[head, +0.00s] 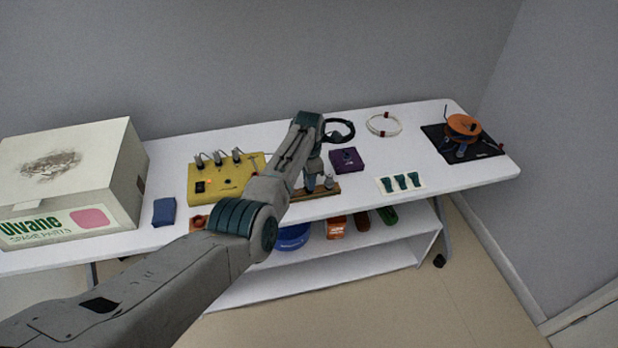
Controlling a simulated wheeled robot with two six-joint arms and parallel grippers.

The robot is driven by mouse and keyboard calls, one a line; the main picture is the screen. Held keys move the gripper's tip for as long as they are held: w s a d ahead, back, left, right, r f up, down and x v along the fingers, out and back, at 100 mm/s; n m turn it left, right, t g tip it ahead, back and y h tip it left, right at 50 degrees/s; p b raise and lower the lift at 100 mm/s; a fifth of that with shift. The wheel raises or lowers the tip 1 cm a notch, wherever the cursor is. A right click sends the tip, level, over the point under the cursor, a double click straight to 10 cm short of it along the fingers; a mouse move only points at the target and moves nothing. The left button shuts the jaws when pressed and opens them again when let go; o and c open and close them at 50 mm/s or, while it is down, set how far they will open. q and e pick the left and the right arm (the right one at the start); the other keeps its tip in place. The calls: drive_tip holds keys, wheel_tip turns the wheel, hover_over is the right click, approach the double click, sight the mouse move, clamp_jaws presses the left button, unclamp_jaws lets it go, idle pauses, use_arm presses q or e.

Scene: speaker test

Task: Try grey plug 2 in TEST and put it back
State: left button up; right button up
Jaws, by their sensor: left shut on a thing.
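A yellow box (228,187) stands on the white table, with grey plugs (218,159) along its back edge and a small orange light on top. I cannot read its labels. A brown wooden rack (325,190) lies to its right, with a grey plug (329,182) standing at its right part. My left gripper (310,184) points down over the rack, beside that plug. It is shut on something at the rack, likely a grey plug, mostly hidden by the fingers. I cannot tell which number it bears. My right gripper is out of view.
A purple box (346,160), a black cable coil (340,131), a white cable ring (383,125), a card with green pieces (401,182) and an orange reel (462,127) are to the right. A blue block (164,212) and a large carton (75,180) are left.

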use_arm(q)
drive_tip(key=shift+f+b, duration=0.7)
drive_tip(key=shift+f, duration=0.2)
drive_tip(key=o, duration=1.2)
drive_tip(key=shift+c, duration=0.2)
drive_tip(key=shift+r+p, duration=0.55)
drive_tip(key=shift+r, duration=0.05)
drive_tip(key=shift+r+p, duration=3.15)
drive_tip(key=shift+r, duration=0.1)
drive_tip(key=shift+f, duration=0.1)
